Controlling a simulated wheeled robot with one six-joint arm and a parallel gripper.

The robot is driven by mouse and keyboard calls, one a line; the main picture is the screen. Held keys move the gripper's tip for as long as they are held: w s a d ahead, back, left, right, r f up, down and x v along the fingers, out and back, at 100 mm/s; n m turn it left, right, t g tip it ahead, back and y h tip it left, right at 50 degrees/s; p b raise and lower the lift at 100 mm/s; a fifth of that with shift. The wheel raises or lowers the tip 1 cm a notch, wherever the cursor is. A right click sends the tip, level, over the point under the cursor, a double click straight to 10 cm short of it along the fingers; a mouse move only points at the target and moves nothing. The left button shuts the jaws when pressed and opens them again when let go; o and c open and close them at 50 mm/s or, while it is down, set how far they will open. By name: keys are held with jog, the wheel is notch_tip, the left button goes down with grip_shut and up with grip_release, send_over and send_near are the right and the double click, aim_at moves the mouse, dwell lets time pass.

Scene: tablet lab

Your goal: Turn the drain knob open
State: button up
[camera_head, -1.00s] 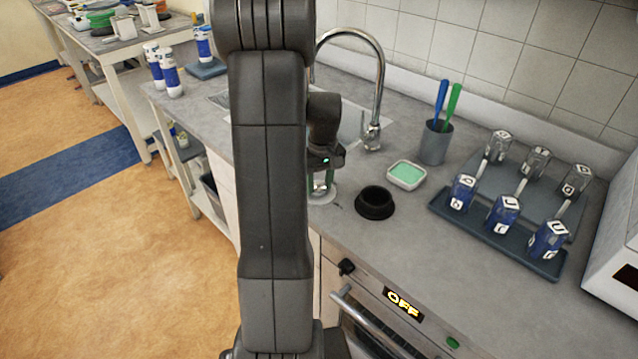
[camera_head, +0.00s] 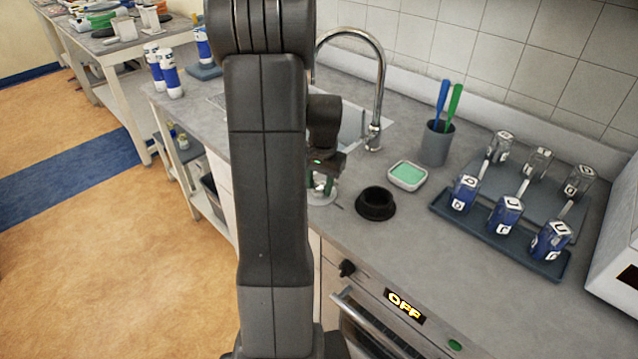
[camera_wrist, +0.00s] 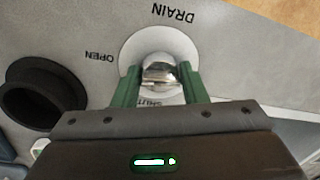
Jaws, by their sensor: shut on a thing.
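The drain knob (camera_wrist: 160,70) is a shiny metal knob on a round white plate (camera_wrist: 180,45) set in the grey counter. In the wrist view, the labels DRAIN, OPEN and SHUT lie around it, and SHUT is partly covered. My gripper (camera_wrist: 158,80) has its green fingers on both sides of the knob, shut on it. In the head view my gripper (camera_head: 322,182) reaches down to the plate (camera_head: 322,196), and my arm hides part of this area. The knob's exact pointing direction is hard to tell.
A black round cup-like ring (camera_head: 375,204) stands close to the right of the plate. A dish with a green pad (camera_head: 407,176), a grey cup with two handles (camera_head: 436,145) and a blue tray (camera_head: 480,236) lie farther right. The tall faucet (camera_head: 380,95) rises behind.

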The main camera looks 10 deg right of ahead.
aim_at(323, 185)
jog(key=shift+w+r+m, duration=0.1)
jog(key=shift+m, duration=0.5)
jog(key=o, duration=0.9)
jog(key=shift+d, duration=0.1)
jog(key=shift+o, duration=0.2)
notch_tip(323, 185, up, 14)
jog(key=shift+s+d, duration=0.3)
jog(key=shift+s, duration=0.15)
jog(key=shift+f, duration=0.2)
jog(key=f, duration=1.3)
jog(key=shift+w+a+f, duration=0.35)
jog(key=shift+f, duration=0.05)
